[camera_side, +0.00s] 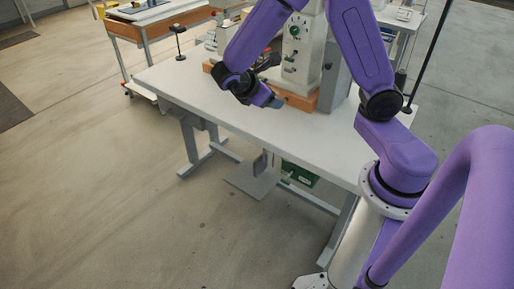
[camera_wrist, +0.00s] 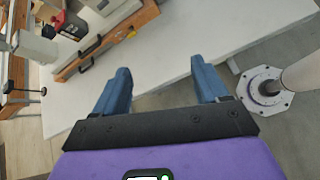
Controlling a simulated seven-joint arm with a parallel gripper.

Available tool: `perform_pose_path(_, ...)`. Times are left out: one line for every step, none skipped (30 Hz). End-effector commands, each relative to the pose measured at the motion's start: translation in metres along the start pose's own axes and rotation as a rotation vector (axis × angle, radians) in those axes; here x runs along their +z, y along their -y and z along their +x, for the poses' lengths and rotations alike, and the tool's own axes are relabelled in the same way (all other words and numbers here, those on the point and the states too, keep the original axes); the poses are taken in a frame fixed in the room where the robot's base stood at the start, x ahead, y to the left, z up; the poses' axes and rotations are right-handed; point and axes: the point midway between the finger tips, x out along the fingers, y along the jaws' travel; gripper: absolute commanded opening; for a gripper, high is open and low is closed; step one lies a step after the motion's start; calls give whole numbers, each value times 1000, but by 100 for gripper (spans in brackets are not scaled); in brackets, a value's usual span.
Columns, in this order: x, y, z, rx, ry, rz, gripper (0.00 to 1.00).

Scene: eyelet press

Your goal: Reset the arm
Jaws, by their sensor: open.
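My gripper (camera_side: 272,101) hangs over the white table (camera_side: 215,97), in front of the press in the side view. In the wrist view its two blue fingers (camera_wrist: 161,80) are wide apart with nothing between them. The pale eyelet press (camera_side: 298,45) stands on an orange-brown wooden base (camera_side: 299,100) at the back of the table. My arm hides part of it in the side view. The wooden base also shows at the upper left of the wrist view (camera_wrist: 112,50). Whether my gripper touches anything is hard to tell from the side view, but the fingers look clear.
A small black stand (camera_side: 179,42) is at the table's back left corner. A red and black container (camera_wrist: 69,25) is beside the press. Another bench (camera_side: 155,30) stands behind on the left. The table's front left part is bare.

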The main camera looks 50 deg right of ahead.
Motion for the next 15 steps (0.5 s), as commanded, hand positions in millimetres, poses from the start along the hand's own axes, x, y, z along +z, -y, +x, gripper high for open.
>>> perform_pose_path(3, 15, -12, -11, -70, 18, 74)
perform_pose_path(4, 24, -18, -22, -111, 29, 74)
perform_pose_path(5, 37, -26, -36, -166, 41, 74)
perform_pose_path(6, 47, -31, -49, -206, 50, 74)
perform_pose_path(7, 57, -36, -62, -248, 57, 74)
perform_pose_path(8, 70, -43, -82, -302, 68, 74)
perform_pose_path(10, 81, -48, -97, -342, 75, 74)
perform_pose_path(11, 91, -54, -111, -383, 81, 74)
perform_pose_path(14, 104, -60, -134, -437, 89, 74)
perform_pose_path(16, 115, -64, -152, -477, 93, 74)
perform_pose_path(17, 125, -68, -170, -517, 99, 74)
perform_pose_path(20, 138, -74, -195, -568, 103, 74)
perform_pose_path(22, 148, -78, -214, -604, 105, 74)
perform_pose_path(24, 157, -81, -233, -639, 108, 74)
perform_pose_path(27, 168, -85, -259, -682, 111, 74)
